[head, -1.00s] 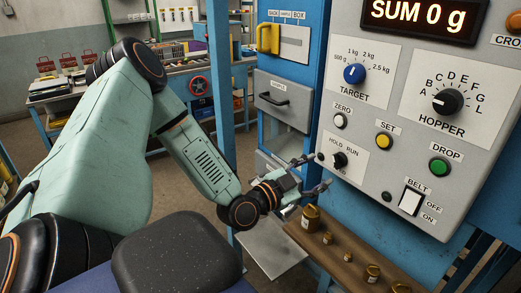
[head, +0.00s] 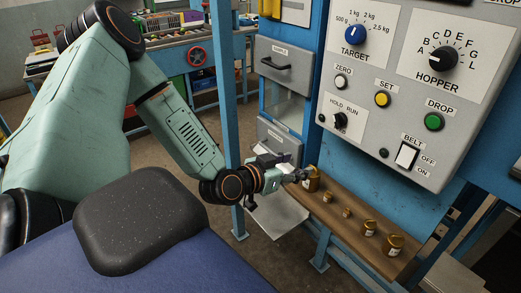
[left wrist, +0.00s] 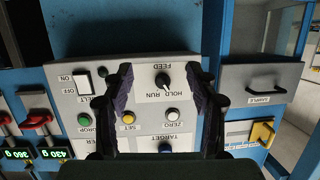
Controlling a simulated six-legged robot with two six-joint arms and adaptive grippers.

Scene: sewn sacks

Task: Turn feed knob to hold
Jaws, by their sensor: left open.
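The feed knob (head: 340,120) is a small black knob on the grey control panel (head: 374,148), between the printed words HOLD and RUN. Its pointer setting is too small to tell in the head view. The knob also shows in the left wrist view (left wrist: 163,80), where the panel appears upside down. My left gripper (head: 301,176) is below and left of the knob in the head view, apart from it and empty. In the left wrist view its two dark fingers (left wrist: 159,68) are spread wide, with the knob between them in the picture. My right gripper is not in view.
A wooden shelf (head: 347,230) with several brass weights lies under the panel. Other controls surround the knob: the white ZERO button (head: 341,82), yellow SET button (head: 382,99) and white BELT switch (head: 406,155). A blue post (head: 227,80) stands behind my left arm.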

